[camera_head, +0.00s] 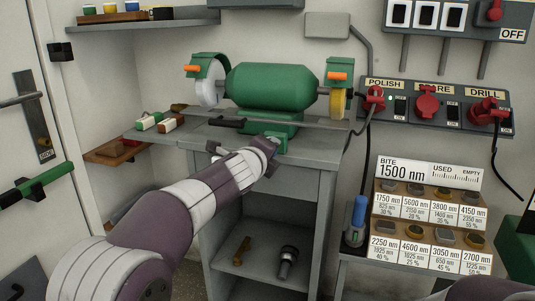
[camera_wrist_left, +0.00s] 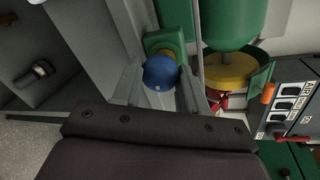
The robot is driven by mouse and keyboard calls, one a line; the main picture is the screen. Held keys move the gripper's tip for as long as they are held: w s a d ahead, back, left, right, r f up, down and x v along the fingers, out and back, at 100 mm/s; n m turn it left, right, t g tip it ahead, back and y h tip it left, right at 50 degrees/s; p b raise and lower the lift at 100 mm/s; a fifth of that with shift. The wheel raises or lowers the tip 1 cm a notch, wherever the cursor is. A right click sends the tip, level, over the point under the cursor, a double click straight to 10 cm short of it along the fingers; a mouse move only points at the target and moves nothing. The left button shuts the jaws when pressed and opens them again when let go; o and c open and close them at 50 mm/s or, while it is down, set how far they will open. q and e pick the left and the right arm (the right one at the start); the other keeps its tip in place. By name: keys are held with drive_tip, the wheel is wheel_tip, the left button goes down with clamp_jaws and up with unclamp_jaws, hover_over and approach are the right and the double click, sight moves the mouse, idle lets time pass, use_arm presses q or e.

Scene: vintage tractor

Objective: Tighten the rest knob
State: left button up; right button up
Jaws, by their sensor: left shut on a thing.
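The bench grinder (camera_head: 270,88) has a green body, a white wheel (camera_head: 208,90) at its left and a yellow wheel (camera_head: 338,103) at its right. The rest knob (camera_wrist_left: 160,72) is a round blue ball in the left wrist view, in front of a green bracket. My left gripper (camera_wrist_left: 158,88) has one finger on each side of the knob and is shut on it. In the head view my left gripper (camera_head: 272,144) is at the front of the grinder's base, and the arm hides the knob. My right gripper is out of view.
A socket panel (camera_head: 435,106) with red plugs and hanging cables is at the right, above a rack of labelled stones (camera_head: 425,212).

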use_arm(q)
drive_tip(key=shift+f, duration=0.25)
drive_tip(key=o, duration=1.1)
drive_tip(key=shift+c, duration=0.2)
drive_tip(key=shift+s+r, duration=0.1)
drive_tip(key=shift+r, duration=0.05)
drive_tip(key=v, duration=1.2)
drive_tip(key=shift+s+b, duration=0.3)
drive_tip(key=shift+b, duration=0.1)
drive_tip(key=shift+a+r, duration=0.1)
drive_tip(key=shift+r, duration=0.05)
